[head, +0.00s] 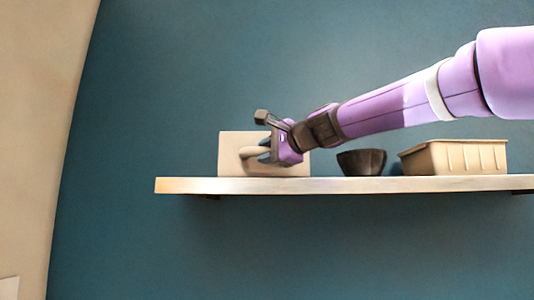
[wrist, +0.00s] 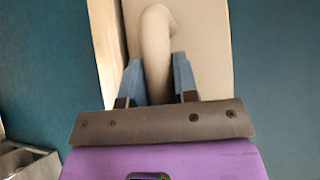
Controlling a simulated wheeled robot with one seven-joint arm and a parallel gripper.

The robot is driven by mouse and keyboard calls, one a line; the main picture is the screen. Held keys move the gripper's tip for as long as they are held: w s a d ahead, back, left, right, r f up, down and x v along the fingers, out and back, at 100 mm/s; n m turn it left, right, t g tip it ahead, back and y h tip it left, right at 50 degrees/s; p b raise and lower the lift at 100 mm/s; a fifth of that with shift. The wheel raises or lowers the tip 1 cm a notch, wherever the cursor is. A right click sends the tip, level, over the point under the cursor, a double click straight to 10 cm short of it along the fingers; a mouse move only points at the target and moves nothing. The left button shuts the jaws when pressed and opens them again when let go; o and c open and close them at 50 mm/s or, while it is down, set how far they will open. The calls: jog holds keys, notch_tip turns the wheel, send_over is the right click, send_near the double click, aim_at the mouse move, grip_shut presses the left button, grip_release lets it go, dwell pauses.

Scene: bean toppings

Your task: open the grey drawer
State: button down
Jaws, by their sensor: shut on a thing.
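The drawer (head: 232,147) shows in the head view as a pale beige-grey box front standing on the left part of a shelf. A rounded handle (head: 251,151) sticks out from its front. In the wrist view the drawer front (wrist: 205,45) fills the upper middle, and the curved handle (wrist: 155,50) runs down between the fingers. My gripper (head: 268,150) is at the handle, and in the wrist view my gripper (wrist: 157,80) has its two blue-grey fingers on either side of the handle, shut on it. Whether the drawer stands out at all cannot be told.
The wooden shelf (head: 350,185) runs along the teal wall. A dark bowl (head: 361,162) stands right of the drawer, below my arm. A beige ribbed bin (head: 455,158) stands further right. The space in front of and below the shelf looks clear.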

jog(key=s, duration=1.6)
jog(key=shift+a, duration=0.25)
jog(key=c, duration=0.9)
grip_release()
jog(key=v, duration=1)
jog(key=shift+s+d, duration=0.25)
jog(key=shift+s, duration=0.05)
